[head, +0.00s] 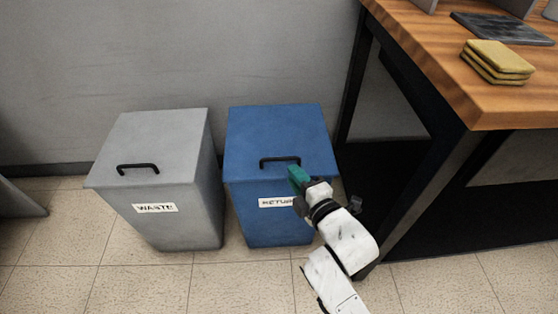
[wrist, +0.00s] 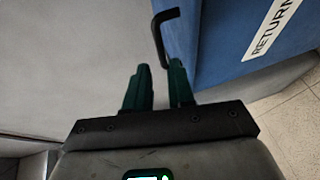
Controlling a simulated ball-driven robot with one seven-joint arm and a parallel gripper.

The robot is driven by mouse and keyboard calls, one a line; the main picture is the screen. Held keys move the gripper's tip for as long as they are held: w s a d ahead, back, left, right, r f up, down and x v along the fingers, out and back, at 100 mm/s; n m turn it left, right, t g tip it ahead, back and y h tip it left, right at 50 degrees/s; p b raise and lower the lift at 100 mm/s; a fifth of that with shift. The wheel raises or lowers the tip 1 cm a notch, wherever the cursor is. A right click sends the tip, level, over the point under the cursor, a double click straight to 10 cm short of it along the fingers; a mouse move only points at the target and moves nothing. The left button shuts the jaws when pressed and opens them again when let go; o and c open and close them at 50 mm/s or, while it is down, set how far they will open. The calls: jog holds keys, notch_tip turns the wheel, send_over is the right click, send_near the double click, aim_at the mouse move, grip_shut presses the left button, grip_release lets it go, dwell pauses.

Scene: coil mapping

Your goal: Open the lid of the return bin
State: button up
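The return bin (head: 262,225) is blue, with a white label on its front. Its flat blue lid (head: 275,130) is down. A black bar handle (head: 280,161) is on the lid near the front edge. My gripper (head: 297,177), with green fingers, is at the right end of this handle, over the lid's front edge. In the wrist view my gripper (wrist: 158,68) has its two fingers apart. The handle (wrist: 159,42) lies just ahead of the fingertips, closest to the right finger. Whether it touches a finger I cannot tell. The bin's blue side (wrist: 235,50) and label show at right.
A grey waste bin (head: 180,210) with its own black handle (head: 137,168) stands close on the left. A wooden table (head: 440,70) with dark legs is on the right, with yellow pads (head: 498,60) on it. Tiled floor (head: 130,280) lies open in front.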

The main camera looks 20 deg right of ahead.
aim_at(281, 159)
jog(key=w+b, duration=0.1)
jog(key=w, duration=0.2)
jog(key=w+f, duration=0.1)
jog(key=w, duration=0.1)
jog(key=w+b, duration=0.1)
jog(key=w, duration=0.2)
jog(key=shift+w+a+f+b, duration=0.3)
jog(key=shift+a+f+b, duration=0.05)
grip_shut()
